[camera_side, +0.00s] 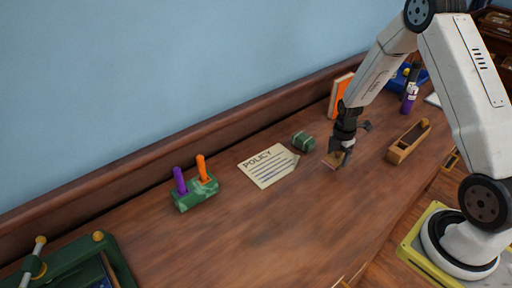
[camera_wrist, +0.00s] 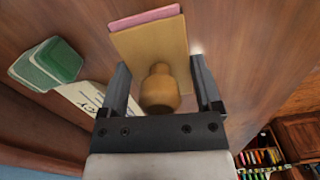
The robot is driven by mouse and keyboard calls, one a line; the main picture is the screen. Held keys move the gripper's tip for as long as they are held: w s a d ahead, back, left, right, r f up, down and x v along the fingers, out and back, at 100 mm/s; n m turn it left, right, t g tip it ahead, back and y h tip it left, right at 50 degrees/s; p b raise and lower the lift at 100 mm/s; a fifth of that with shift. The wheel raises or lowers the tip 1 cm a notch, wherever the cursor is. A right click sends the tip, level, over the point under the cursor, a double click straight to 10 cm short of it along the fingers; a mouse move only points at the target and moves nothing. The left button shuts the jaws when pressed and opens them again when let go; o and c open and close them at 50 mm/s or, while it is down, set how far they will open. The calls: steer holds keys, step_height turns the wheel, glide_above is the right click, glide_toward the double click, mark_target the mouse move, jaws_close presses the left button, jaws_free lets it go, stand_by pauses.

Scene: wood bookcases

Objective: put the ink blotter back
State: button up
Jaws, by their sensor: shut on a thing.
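The ink blotter is a wooden block with a round knob and a pink layer at its far end; it fills the middle of the wrist view (camera_wrist: 150,45). My gripper (camera_wrist: 160,85) has its two fingers on either side of the knob and is shut on it. In the side view my gripper (camera_side: 343,148) points down over the desk, right of the green block. The blotter (camera_side: 334,161) shows there as a small tan piece beneath the fingers, partly hidden. I cannot tell whether it touches the desk.
A long wooden tray (camera_side: 408,142) with a hollow lies to the right. A policy paper (camera_side: 268,166) and a small green block (camera_side: 303,142) lie left. A green pen stand (camera_side: 195,192) is further left. An orange book (camera_side: 340,96) and purple bottle (camera_side: 409,98) stand behind.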

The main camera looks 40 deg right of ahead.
mark_target(335, 162)
steer(key=shift+w+f, duration=0.2)
steer(key=shift+f, duration=0.05)
steer(key=shift+d+f, duration=0.1)
steer(key=shift+f, duration=1.45)
steer(key=shift+f, duration=0.1)
steer(key=o, duration=1.2)
steer(key=shift+r, duration=6.1)
